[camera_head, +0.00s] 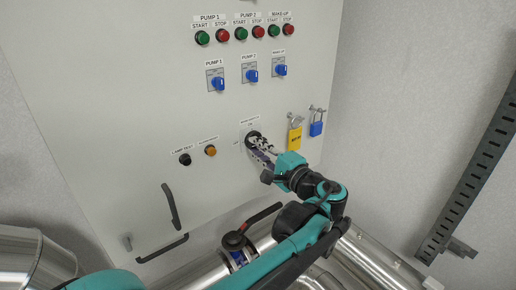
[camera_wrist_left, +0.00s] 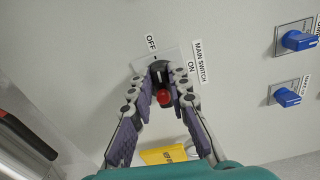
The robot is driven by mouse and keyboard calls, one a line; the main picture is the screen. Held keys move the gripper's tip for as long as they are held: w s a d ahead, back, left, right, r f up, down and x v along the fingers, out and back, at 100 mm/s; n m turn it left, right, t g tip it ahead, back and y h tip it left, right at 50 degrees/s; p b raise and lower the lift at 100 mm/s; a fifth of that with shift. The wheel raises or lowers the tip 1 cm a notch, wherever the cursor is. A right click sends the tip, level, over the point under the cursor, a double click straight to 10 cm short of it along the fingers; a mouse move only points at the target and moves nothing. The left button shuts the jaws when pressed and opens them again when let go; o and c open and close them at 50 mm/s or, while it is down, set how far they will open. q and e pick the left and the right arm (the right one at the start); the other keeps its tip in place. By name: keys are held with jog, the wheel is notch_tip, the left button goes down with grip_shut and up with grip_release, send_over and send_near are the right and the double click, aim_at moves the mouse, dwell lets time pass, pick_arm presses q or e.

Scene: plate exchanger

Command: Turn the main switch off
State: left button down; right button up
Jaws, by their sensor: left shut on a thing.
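The main switch (camera_wrist_left: 158,68) sits on the pale cabinet front, with a dark body and a red part (camera_wrist_left: 163,97) facing the left wrist camera. An OFF label (camera_wrist_left: 150,42) and an ON label (camera_wrist_left: 191,66) lie beside it. In the head view the switch (camera_head: 253,135) is mostly hidden by my left gripper (camera_head: 259,146). In the left wrist view my left gripper (camera_wrist_left: 161,84) has its fingertips on both sides of the switch handle, shut on it. I cannot tell exactly which label the handle points to. My right gripper is not in view.
A yellow padlock (camera_head: 295,139) and a blue padlock (camera_head: 316,128) hang right of the switch. A black button (camera_head: 185,159) and an orange lamp (camera_head: 210,151) sit left. Blue pump selectors (camera_head: 217,84) are above. Pipes and a red-handled valve (camera_head: 235,240) lie below.

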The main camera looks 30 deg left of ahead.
pick_arm(q)
jog(key=shift+f+n, duration=0.15)
jog(key=shift+n, duration=0.35)
jog(key=c, duration=1.4)
grip_release()
jog(key=shift+c, duration=0.2)
jog(key=v, duration=1.2)
jog(key=shift+f, duration=0.1)
